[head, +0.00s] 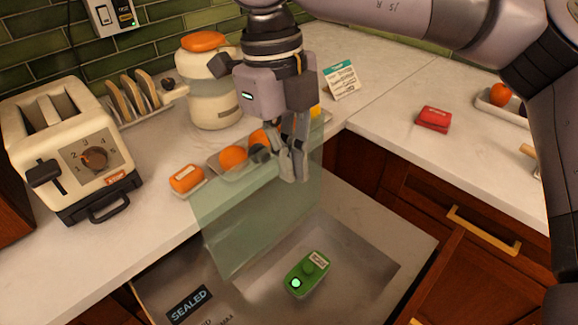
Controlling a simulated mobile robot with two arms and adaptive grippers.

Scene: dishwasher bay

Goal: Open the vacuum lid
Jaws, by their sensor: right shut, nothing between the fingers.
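The vacuum lid (250,215) is a see-through greenish panel in the head view. It stands raised at a steep tilt over the drawer, with its upper edge by the counter. The vacuum drawer (405,238) below has a pale recessed chamber. A green device (309,280) with a lit round button lies in it. My right gripper (293,178) points down at the lid's upper part, shut and empty. Whether its fingertips touch the panel is not clear. My left gripper is not in view.
A label (189,303) on the drawer front reads "SEALED". A toaster (70,150), a jug (209,95) and a tray with oranges (233,157) stand on the counter behind. A red box (433,118) lies on the right counter, with clear space around it.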

